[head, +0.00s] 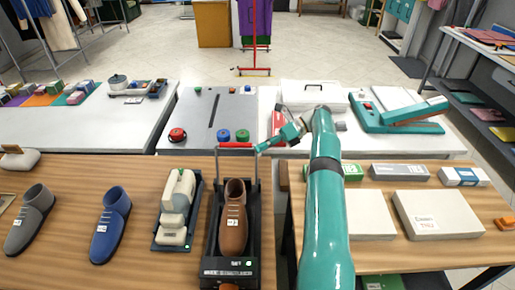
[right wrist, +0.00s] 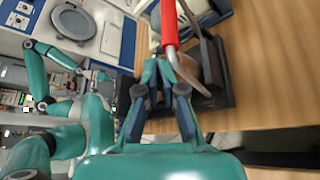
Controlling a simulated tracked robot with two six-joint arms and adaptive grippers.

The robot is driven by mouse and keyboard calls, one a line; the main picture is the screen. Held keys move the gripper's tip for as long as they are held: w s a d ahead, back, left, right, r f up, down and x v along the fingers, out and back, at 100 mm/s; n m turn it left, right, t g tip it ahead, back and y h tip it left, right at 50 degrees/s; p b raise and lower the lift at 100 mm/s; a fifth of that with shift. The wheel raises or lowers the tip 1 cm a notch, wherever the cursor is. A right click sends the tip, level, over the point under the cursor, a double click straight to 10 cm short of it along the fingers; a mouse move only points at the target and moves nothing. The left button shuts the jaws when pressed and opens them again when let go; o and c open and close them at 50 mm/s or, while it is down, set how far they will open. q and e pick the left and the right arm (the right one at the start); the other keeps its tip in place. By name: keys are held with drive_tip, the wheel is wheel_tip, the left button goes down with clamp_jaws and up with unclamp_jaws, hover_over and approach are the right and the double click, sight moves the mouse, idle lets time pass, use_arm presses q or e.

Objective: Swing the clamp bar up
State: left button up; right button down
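The clamp bar (head: 236,145) has a red grip between two thin side arms, at the far end of a black shoe stand (head: 211,215). A brown shoe (head: 232,220) sits in the stand, and the side arms rise beyond it. My right gripper (head: 262,148) is at the right end of the red grip. In the right wrist view its fingertips (right wrist: 157,70) are close together beside the bar's grey corner, below the red grip (right wrist: 168,22). They look shut beside the bar, not around it; whether they touch it is unclear. My left gripper is not in view.
A cream device on a black base (head: 175,210) stands just left of the stand. Blue (head: 110,222) and grey (head: 30,218) shoes are farther left. White boxes (head: 437,214) lie on the right table. A gap separates the two wooden tables.

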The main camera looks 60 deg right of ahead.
drive_tip(key=shift+w+d+f, duration=0.15)
drive_tip(key=shift+d+f, duration=0.05)
idle(0.5)
drive_tip(key=shift+r, duration=0.1)
